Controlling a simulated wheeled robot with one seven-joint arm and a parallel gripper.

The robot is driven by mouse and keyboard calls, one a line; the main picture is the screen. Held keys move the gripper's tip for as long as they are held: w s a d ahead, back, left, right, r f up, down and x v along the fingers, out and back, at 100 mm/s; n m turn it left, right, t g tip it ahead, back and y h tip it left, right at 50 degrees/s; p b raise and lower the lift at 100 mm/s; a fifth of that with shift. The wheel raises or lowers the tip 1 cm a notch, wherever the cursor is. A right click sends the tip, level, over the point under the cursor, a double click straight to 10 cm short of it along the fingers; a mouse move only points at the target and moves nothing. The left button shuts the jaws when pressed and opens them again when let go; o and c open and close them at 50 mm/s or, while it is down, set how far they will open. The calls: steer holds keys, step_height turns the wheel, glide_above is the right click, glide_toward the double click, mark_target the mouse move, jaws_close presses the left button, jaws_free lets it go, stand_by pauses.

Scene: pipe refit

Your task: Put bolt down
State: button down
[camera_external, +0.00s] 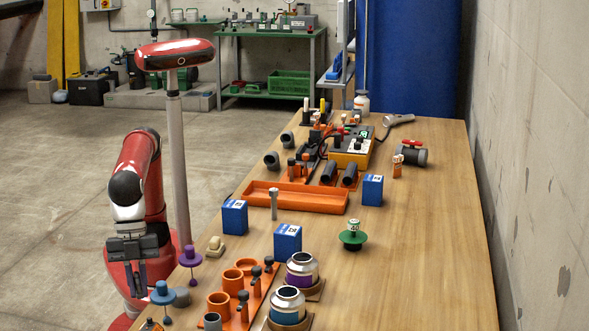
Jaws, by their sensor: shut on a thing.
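My gripper (135,288) points down at the lower left, beside the left edge of the table (430,240). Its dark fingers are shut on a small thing. That thing is mostly hidden between the fingers, and I cannot make out its shape or whether it is a bolt. A grey bolt-like piece (273,204) with a wider head stands upright at the front side of the orange tray (310,202), well to the right of my gripper.
Purple (190,257) and blue (163,293) knobbed pieces stand near the table edge by my gripper. Blue boxes (288,240), an orange holder (233,284) and silver-topped jars (302,268) stand further right. The table's right side is mostly clear beyond a green-based piece (353,237).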

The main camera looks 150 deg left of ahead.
steer(key=s+d+f, duration=0.1)
steer(key=s+f, duration=0.1)
steer(key=f, duration=0.5)
steer(key=s+d+f, duration=0.1)
steer(key=d+f, duration=0.1)
steer(key=f, duration=0.5)
steer(key=s+a+f+n, duration=0.1)
steer(key=s+a+f, duration=0.2)
steer(key=a+f, duration=0.4)
steer(key=s+a+f+n, duration=0.1)
steer(key=s+a+f, duration=0.2)
steer(key=a+f, duration=0.5)
steer(key=s+a+f+n+y, duration=0.1)
steer(key=s+a+f, duration=0.2)
steer(key=a+f, duration=0.4)
steer(key=shift+a+f+p, duration=0.2)
steer(key=shift+a+p, duration=0.15)
steer(key=shift+a, duration=0.2)
steer(key=shift+w, duration=0.1)
